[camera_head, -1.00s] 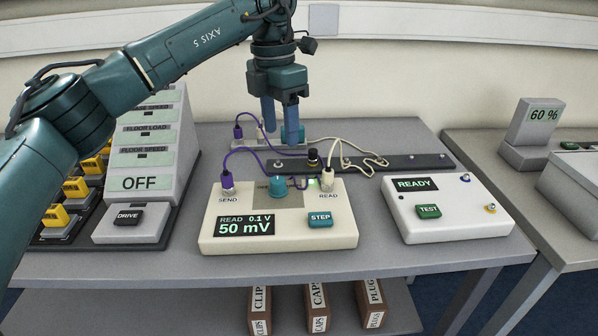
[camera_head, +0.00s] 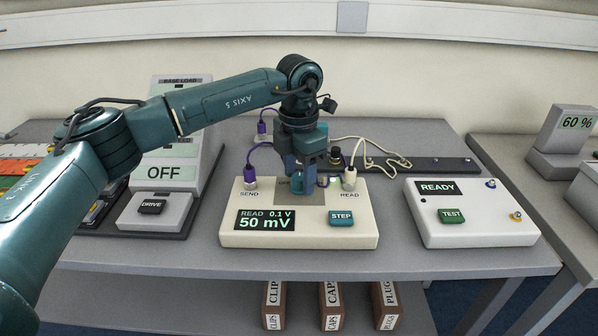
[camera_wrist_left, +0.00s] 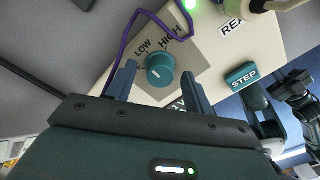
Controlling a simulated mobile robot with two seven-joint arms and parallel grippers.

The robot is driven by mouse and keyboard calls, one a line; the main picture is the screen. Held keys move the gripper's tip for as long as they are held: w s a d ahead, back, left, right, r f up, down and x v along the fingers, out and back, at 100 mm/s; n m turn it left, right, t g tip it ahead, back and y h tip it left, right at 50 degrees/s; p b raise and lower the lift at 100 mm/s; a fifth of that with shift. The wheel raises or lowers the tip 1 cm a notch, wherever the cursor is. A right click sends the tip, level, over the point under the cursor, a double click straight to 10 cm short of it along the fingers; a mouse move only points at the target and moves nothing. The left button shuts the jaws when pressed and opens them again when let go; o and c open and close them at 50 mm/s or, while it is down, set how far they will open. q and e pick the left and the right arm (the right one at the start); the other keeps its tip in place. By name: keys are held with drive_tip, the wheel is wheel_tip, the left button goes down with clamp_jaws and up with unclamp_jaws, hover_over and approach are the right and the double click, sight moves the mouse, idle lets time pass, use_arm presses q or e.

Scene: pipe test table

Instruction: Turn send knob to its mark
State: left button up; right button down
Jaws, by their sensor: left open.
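The send knob (camera_wrist_left: 160,68) is a round teal knob with a pale pointer line, on a grey panel with LOW and HIGH lettering. It sits on the cream box (camera_head: 310,238), between the SEND and READ sockets. My left gripper (camera_head: 300,184) is over this panel, pointing down, and hides most of the knob in the head view. In the left wrist view its open fingers (camera_wrist_left: 158,74) stand on either side of the knob, with gaps showing. The box display (camera_head: 265,220) reads "READ 0.1 V, 50 mV".
A purple cable (camera_wrist_left: 126,38) runs close to the knob and left finger. The STEP button (camera_head: 341,218) is in front. The READ plug (camera_head: 349,180) with a white cable stands to the right. A white READY box (camera_head: 465,225) and a DRIVE unit (camera_head: 155,212) flank the box.

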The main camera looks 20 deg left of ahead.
use_arm(q)
drive_tip(key=shift+f, duration=0.1)
drive_tip(key=shift+c, duration=0.5)
drive_tip(key=c, duration=0.9)
drive_tip(key=shift+o, duration=0.2)
drive_tip(key=shift+m, duration=0.3)
drive_tip(key=m, duration=0.5)
drive_tip(key=shift+m, duration=0.3)
drive_tip(key=m, duration=0.5)
drive_tip(key=shift+w+m, duration=0.1)
drive_tip(key=shift+m, duration=0.2)
drive_tip(key=o, duration=1)
drive_tip(key=shift+c, duration=0.2)
